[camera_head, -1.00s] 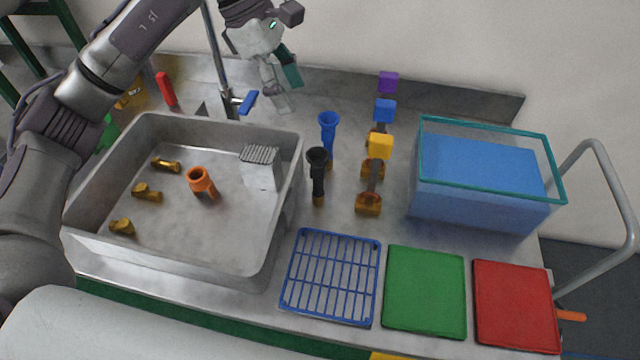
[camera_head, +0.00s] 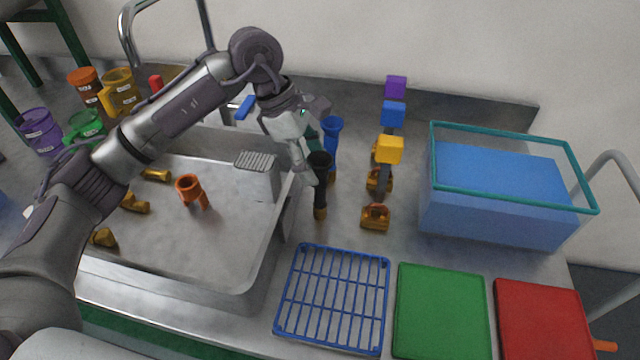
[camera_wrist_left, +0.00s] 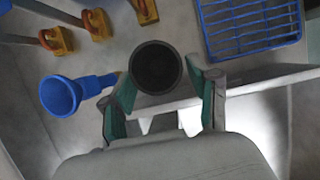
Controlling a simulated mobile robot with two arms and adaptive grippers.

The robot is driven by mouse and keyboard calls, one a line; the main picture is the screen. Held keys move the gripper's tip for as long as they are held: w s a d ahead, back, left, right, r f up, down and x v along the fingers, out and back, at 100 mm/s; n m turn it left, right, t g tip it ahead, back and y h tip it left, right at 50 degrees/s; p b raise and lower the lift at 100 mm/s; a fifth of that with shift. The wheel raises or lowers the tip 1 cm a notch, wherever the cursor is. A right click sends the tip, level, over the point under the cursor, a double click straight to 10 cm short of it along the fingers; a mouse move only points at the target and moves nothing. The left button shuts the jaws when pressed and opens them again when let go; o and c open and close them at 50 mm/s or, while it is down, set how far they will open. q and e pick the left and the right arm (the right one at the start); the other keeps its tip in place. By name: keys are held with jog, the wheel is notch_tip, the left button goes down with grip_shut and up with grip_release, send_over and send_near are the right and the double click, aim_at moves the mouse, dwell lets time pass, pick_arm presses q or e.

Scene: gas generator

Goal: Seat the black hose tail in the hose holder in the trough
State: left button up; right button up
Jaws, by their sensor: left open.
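The black hose tail (camera_head: 320,190) stands upright on the bench just right of the trough (camera_head: 262,285), its wide dark mouth facing up. In the left wrist view its round mouth (camera_wrist_left: 156,68) lies between the fingertips. My left gripper (camera_head: 312,165) is open at its upper part, with one finger on each side (camera_wrist_left: 165,88); contact cannot be told. In the trough are several brass pieces (camera_head: 134,204), an upright orange piece (camera_head: 190,190) and a grey block with a ridged top (camera_head: 258,162). I cannot tell which is the hose holder. My right gripper is not in view.
A blue hose tail (camera_head: 332,130) stands close behind the black one. Brass-based stands with yellow (camera_head: 390,149), blue and purple blocks are to the right. A blue rack (camera_head: 333,300), green tray (camera_head: 443,312) and red tray (camera_head: 542,318) lie in front.

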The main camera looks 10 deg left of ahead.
aim_at(323, 183)
pick_arm(q)
jog(key=x, duration=0.5)
jog(key=shift+d+f, duration=0.15)
jog(key=shift+f, duration=0.15)
jog(key=c, duration=1.1)
